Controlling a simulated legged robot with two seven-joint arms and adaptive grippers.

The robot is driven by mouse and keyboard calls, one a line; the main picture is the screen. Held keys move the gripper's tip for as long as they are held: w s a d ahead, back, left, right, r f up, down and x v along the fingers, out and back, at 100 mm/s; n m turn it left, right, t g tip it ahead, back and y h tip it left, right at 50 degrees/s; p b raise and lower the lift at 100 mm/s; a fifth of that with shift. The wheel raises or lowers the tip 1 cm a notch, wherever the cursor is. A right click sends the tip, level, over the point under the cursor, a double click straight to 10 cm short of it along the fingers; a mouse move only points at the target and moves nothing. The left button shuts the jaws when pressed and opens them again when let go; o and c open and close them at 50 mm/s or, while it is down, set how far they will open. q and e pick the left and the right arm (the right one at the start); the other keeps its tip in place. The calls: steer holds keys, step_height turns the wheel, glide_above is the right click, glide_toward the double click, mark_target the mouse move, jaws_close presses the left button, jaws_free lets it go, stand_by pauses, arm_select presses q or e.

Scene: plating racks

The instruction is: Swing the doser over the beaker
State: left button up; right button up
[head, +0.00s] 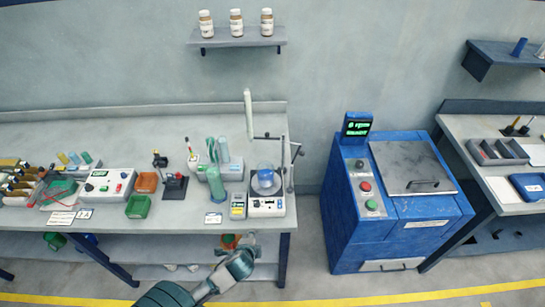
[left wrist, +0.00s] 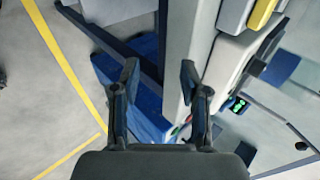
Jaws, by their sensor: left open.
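The beaker (head: 265,174), with blue contents, stands on a white stirrer-like device (head: 266,206) near the right end of the bench. What looks like the doser (head: 249,113) is a pale, slightly tilted tube, up and to the left of the beaker. A thin horizontal rod (head: 268,138) runs from it to a post (head: 284,160) on the right. My left gripper (head: 251,239) is below the bench's front edge in the head view, apart from both. In the left wrist view its fingers (left wrist: 160,72) are spread and empty. My right gripper is not in view.
A small yellow-fronted box (head: 238,206) stands left of the stirrer. A bottle rack (head: 225,170) is behind it. A blue machine (head: 395,200) stands right of the bench (head: 100,140) across a gap; it also shows in the left wrist view (left wrist: 135,85). Open floor lies in front.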

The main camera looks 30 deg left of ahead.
arm_select(q)
steer(key=w+a+r+m+t, duration=0.2)
steer(key=w+r+m, duration=0.1)
steer(key=r, duration=0.1)
steer(key=w+a+r+m+t+y, duration=0.1)
steer(key=w+a+r+m, duration=0.1)
steer(key=w+r+m, duration=0.1)
steer(key=w+a+r+m+t, duration=0.2)
steer(key=w+r+m, duration=0.2)
steer(key=r+m, duration=0.1)
steer(key=shift+r+t+y, duration=0.3)
steer(key=shift+r+y, duration=0.1)
steer(key=shift+r, duration=0.05)
steer(key=w+a+r+m+t+h, duration=0.15)
steer(key=w+r+m+t, duration=0.3)
steer(key=r+m, duration=0.5)
glide_toward(266, 135)
steer(key=w, duration=0.2)
steer(key=shift+g+y, duration=0.25)
steer(key=shift+g, duration=0.1)
steer(key=p+x, duration=0.1)
steer(key=x, duration=0.7)
steer(key=shift+a, duration=0.15)
steer(key=shift+w+r+m, duration=0.1)
steer(key=shift+w+m, duration=0.15)
steer(key=shift+w, duration=0.3)
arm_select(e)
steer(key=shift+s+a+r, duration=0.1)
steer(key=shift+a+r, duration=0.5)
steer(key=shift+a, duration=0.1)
